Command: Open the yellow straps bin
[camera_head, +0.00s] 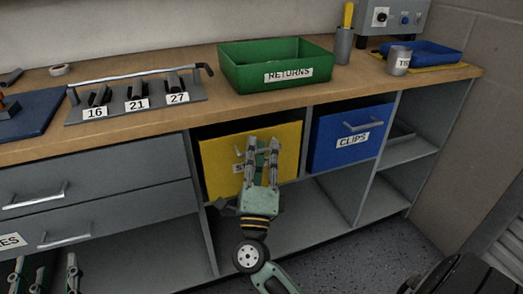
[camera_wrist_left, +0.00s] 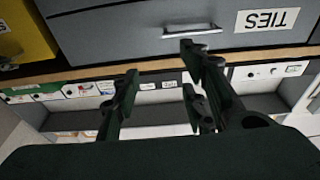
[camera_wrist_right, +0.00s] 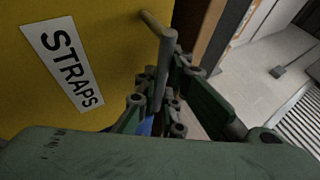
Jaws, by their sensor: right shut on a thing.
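The yellow straps bin (camera_head: 222,155) sits in the shelf bay under the bench, its front about level with the shelf edge. I cannot tell whether it is slightly out. In the right wrist view its STRAPS label (camera_wrist_right: 64,62) and grey bar handle (camera_wrist_right: 165,55) show. My right gripper (camera_head: 262,145) is shut on that handle, with its fingers covering part of the label in the head view. My left gripper (camera_head: 44,262) is low at the left, in front of the lower cabinet. Its fingers are apart and empty in the left wrist view (camera_wrist_left: 160,72), below the TIES drawer (camera_wrist_left: 230,35).
A blue CLIPS bin (camera_head: 340,150) sits in the bay to the right. The green RETURNS tray (camera_head: 285,85) and a numbered tool rack (camera_head: 140,110) stand on the bench top (camera_head: 210,112). Open shelf (camera_head: 300,220) space lies below the bins.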

